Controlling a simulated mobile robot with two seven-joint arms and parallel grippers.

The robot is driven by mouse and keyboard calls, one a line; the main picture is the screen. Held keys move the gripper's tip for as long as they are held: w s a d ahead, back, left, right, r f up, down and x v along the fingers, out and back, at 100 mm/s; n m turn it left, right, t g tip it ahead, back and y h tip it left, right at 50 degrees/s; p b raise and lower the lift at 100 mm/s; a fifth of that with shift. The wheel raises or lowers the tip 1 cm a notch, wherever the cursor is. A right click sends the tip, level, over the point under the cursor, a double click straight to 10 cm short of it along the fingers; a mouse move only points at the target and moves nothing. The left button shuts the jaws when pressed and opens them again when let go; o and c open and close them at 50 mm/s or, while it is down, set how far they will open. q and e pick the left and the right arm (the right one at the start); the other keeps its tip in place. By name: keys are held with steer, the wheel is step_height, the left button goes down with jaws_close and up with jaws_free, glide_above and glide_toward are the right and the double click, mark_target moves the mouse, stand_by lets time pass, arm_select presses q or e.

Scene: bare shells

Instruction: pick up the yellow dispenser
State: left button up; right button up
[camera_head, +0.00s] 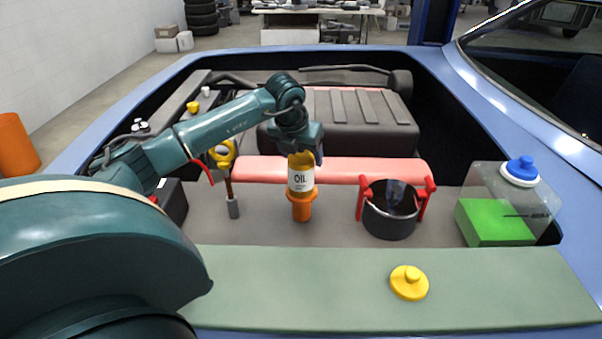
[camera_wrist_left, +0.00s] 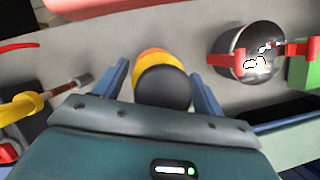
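The yellow dispenser (camera_head: 301,175), a bottle with a white "OIL" label, stands upright in an orange funnel-shaped piece (camera_head: 302,206) in the engine bay. In the left wrist view the dispenser (camera_wrist_left: 160,84) shows from above as a dark round end with yellow and orange behind it. My left gripper (camera_head: 303,152) is directly over its top end. In the left wrist view the two fingers of my left gripper (camera_wrist_left: 160,70) are spread, one on each side of the dispenser, with gaps showing. The gripper's body hides the dispenser's upper end in the head view. My right gripper is not in view.
A dark pot with red handles (camera_head: 390,212) stands to the right. A clear tank with green liquid (camera_head: 495,221) is farther right. A yellow-handled dipstick (camera_head: 222,156) stands close on the left. A yellow cap (camera_head: 409,283) lies on the green front ledge (camera_head: 300,290).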

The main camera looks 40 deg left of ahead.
arm_select(q)
steer(key=shift+r, duration=0.1)
jaws_close()
stand_by(0.4)
